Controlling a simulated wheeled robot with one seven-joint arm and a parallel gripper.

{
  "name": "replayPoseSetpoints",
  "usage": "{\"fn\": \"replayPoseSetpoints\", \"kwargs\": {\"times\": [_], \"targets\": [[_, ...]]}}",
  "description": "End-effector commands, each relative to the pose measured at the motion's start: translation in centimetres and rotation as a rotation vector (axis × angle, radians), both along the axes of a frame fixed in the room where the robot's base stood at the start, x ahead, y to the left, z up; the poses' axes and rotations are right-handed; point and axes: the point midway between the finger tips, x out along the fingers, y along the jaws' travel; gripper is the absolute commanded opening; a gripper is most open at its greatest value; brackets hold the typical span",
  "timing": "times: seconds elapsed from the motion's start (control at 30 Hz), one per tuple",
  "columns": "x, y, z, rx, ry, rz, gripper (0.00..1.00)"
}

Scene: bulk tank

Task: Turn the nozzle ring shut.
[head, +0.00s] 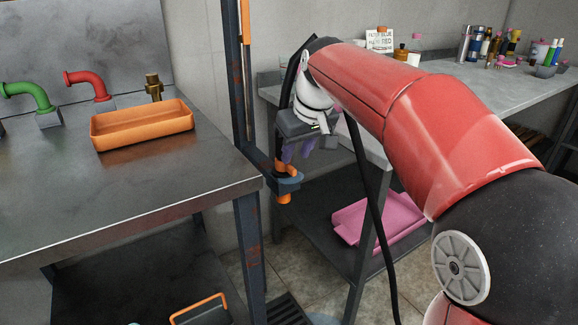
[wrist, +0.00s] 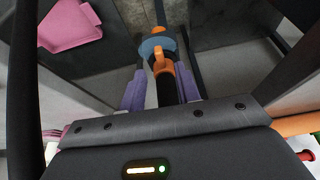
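The nozzle hangs beside the dark upright post. It has a blue ring (head: 290,183) with an orange tab, and an orange end (head: 284,198) shows below. In the wrist view the blue ring (wrist: 152,47) lies just beyond my fingertips, with the orange tab (wrist: 162,62) pointing toward me over a black stem. My gripper (head: 296,152), with purple fingers, is just above the ring in the head view. In the wrist view my gripper (wrist: 160,70) is open, one finger on each side of the stem and tab. I cannot tell whether either finger touches.
The dark post (head: 240,90) stands close left of my gripper. A metal table (head: 190,185) at left bears an orange tray (head: 145,133), green and red elbow pipes and a brass fitting. A counter (head: 440,90) with bottles is behind my arm, with a pink item (head: 380,220) on its lower shelf.

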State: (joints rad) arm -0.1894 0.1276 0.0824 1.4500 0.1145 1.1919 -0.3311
Motion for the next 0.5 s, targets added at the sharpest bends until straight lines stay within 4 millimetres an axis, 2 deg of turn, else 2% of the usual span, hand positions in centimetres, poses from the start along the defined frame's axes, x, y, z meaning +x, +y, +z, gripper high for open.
{"fn": "replayPoseSetpoints", "kwargs": {"times": [0.03,0.2,0.5], "targets": [[0.2,0.2,-1.0,-0.001,0.002,0.001,0.33],[0.9,0.7,-3.0,0.0,0.001,0.001,0.33],[1.3,0.9,-3.8,0.001,-0.002,0.001,0.33]]}}
